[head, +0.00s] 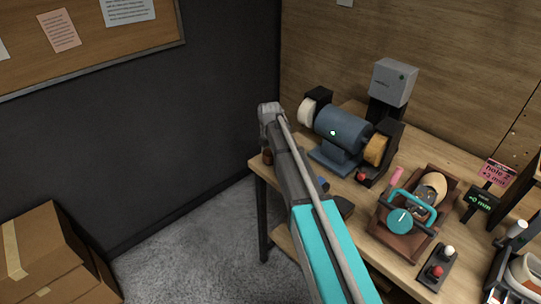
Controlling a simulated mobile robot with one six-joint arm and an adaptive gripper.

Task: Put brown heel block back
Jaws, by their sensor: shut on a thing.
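My arm, teal and grey, reaches up from the bottom of the head view across the left end of the workbench. Its grey joint shows at the top, and I see no gripper fingers. A small dark reddish-brown thing (267,156) shows at the bench's left corner, partly behind my arm. I cannot tell whether it is the heel block. A sneaker-like piece (432,187) sits in a brown cradle (389,220) with a teal handle and dial. I cannot make out a heel block in my grip.
A blue bench grinder (342,131) with a white and a tan wheel stands at the back of the workbench (463,155). A grey box on a post (393,83) is behind it. A button panel (437,268) lies in front. A cardboard box (50,262) is on the floor at left.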

